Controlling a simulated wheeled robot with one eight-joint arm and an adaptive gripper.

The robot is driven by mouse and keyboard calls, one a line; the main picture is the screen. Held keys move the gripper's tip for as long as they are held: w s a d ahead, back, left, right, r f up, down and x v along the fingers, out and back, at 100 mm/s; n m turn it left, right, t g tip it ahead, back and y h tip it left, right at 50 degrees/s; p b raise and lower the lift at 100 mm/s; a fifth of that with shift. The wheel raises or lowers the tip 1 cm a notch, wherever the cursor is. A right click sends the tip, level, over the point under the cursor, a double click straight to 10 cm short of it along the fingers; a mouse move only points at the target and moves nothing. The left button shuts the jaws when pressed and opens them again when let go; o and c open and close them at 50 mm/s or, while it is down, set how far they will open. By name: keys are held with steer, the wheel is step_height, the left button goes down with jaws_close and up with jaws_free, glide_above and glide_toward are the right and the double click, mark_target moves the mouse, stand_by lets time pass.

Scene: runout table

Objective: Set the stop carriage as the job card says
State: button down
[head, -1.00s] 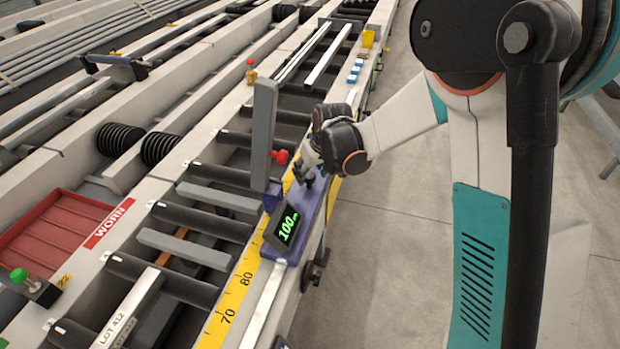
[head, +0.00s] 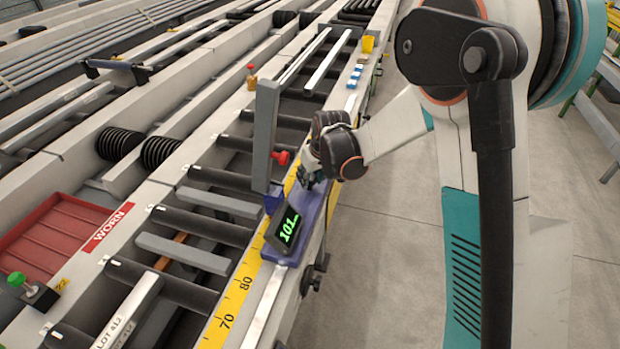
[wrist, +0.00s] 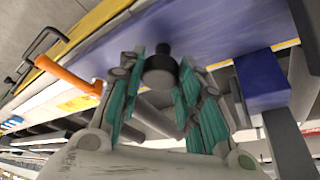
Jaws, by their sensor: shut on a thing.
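The stop carriage (head: 310,207) is a blue-purple block on the rail beside the yellow scale (head: 237,293). Its tilted display (head: 287,229) reads green digits that look like 101. A grey upright stop plate (head: 265,135) stands on its roller side, with a red knob (head: 281,158) near it. My gripper (head: 312,178) is over the carriage behind the display. In the wrist view my gripper (wrist: 160,88) has its teal fingers shut around a black knob (wrist: 161,68) on the blue carriage (wrist: 200,40). The job card cannot be made out.
Rollers and grey bars lie left of the carriage, with a bar marked LOT 412 (head: 125,312). A red tray (head: 58,235) beside a WORN label (head: 107,229) sits at left. Blue-and-white blocks (head: 354,77) and a yellow cup (head: 367,43) stand farther along the rail. Floor at right is clear.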

steer(key=w+d, duration=0.1)
steer(key=w, duration=0.1)
steer(key=w+d, duration=0.1)
steer(key=w, duration=0.2)
steer(key=w+d, duration=0.1)
steer(key=w, duration=0.2)
steer(key=shift+w+d, duration=0.2)
steer(key=shift+w, duration=0.05)
steer(key=c, duration=1.2)
jaws_free()
steer(key=shift+o, duration=0.2)
steer(key=v, duration=1.2)
steer(key=shift+s, duration=0.15)
